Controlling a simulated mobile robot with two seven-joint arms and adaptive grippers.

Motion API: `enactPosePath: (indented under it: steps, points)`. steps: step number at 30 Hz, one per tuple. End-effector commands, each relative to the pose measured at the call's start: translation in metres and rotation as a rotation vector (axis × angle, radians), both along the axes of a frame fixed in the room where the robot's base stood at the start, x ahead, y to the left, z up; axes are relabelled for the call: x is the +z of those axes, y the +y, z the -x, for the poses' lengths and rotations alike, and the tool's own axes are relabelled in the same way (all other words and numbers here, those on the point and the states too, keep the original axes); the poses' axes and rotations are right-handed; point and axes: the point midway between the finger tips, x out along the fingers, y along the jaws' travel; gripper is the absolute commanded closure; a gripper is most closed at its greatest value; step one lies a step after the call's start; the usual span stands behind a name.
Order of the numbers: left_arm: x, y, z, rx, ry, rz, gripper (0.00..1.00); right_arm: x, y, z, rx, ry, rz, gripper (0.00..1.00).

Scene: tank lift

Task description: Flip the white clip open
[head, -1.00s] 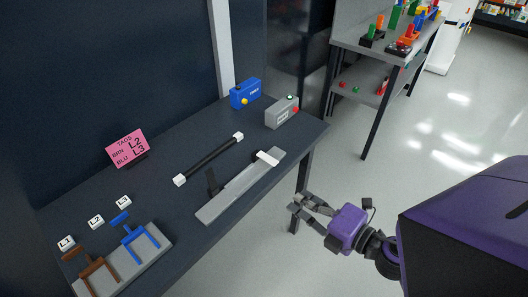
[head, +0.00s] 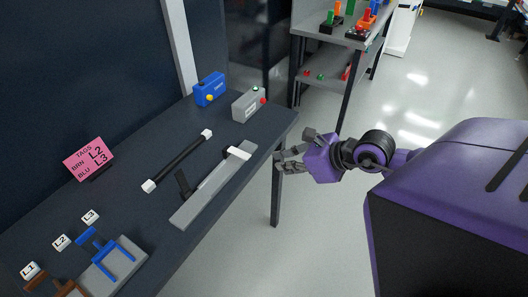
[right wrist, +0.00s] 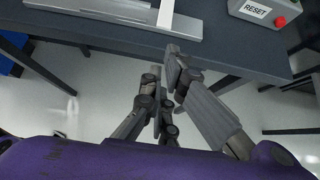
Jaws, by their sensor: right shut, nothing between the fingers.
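The white clip (head: 238,153) lies across the far right end of a long grey bar (head: 205,194) on the dark table. It also shows in the right wrist view (right wrist: 166,14) at the top edge, above the fingers. My right gripper (head: 280,161) is shut and empty. It is just off the table's front edge, to the right of the clip and apart from it. In the right wrist view its fingers (right wrist: 172,68) overlap the table edge in the picture. A black upright piece (head: 183,184) stands by the bar. My left gripper is not in view.
A grey box (head: 248,104) with a red button and a blue box (head: 209,90) stand at the back right. A black rod with white ends (head: 178,160) lies behind the bar. A pink tag sign (head: 89,159) and forked levers (head: 112,252) are at the left.

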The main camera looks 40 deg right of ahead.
Motion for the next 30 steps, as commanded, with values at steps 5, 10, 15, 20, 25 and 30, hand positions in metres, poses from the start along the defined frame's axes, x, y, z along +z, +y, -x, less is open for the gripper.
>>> enactPosePath:
  steps: [5,10,15,20,25,30]
  points:
    - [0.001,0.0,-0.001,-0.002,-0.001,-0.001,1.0,-0.014,0.009,-0.019,0.002,-0.003,-0.003,1.0]
    - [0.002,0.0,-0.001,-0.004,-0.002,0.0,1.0,-0.034,0.018,-0.043,0.0,-0.003,-0.004,1.0]
    - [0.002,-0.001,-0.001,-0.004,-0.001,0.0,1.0,-0.05,0.025,-0.06,0.0,-0.002,-0.003,1.0]
    - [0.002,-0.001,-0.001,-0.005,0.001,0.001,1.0,-0.058,0.029,-0.068,-0.001,-0.002,-0.001,1.0]
    - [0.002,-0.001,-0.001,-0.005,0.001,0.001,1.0,-0.06,0.029,-0.07,-0.001,-0.002,-0.001,1.0]
    - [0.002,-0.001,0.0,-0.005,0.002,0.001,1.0,-0.06,0.029,-0.07,-0.001,-0.001,-0.001,1.0]
